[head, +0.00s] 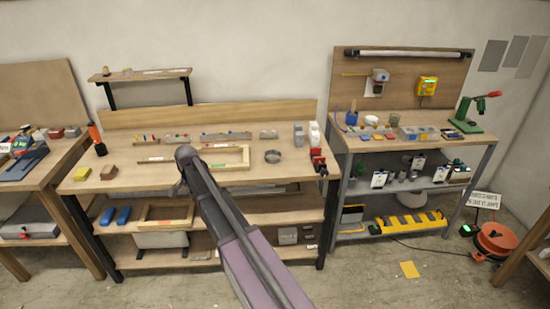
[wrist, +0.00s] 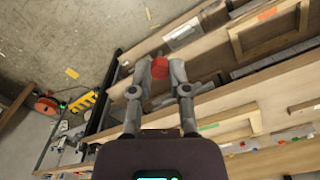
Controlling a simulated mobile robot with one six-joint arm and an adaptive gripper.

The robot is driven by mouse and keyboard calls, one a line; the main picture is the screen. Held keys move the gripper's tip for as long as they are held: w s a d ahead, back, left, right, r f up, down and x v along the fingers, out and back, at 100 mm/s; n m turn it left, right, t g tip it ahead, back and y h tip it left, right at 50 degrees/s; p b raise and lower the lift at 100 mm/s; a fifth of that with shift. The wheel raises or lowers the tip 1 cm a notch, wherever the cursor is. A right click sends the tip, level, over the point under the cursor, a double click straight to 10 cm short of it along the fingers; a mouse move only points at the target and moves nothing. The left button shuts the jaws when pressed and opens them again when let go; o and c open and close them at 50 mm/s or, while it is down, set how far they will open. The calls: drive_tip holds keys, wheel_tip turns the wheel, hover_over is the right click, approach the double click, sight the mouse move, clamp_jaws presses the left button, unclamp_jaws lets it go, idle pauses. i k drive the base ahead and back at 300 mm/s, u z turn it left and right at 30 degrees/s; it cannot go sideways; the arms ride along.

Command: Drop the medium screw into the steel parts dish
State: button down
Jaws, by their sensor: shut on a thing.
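My gripper (wrist: 160,62) is shut on a small red piece (wrist: 160,70), which shows between its two fingers in the wrist view. Its shape is too unclear to tell whether it is the medium screw. In the head view my gripper (head: 184,158) is over the left-middle part of the central workbench, near the wooden frame, and the held piece cannot be made out. A round grey metal dish (head: 273,156), which looks like the steel parts dish, sits on that bench to the right of my gripper, apart from it. I cannot make out the dish in the wrist view.
Holders with small coloured parts (head: 225,136) stand along the back of the bench. A shallow wooden frame (head: 240,150) lies left of the dish. Red and white items (head: 318,158) stand at the bench's right end.

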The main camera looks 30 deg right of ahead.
sight(273, 157)
drive_tip(key=z, duration=0.85)
drive_tip(key=i, duration=1)
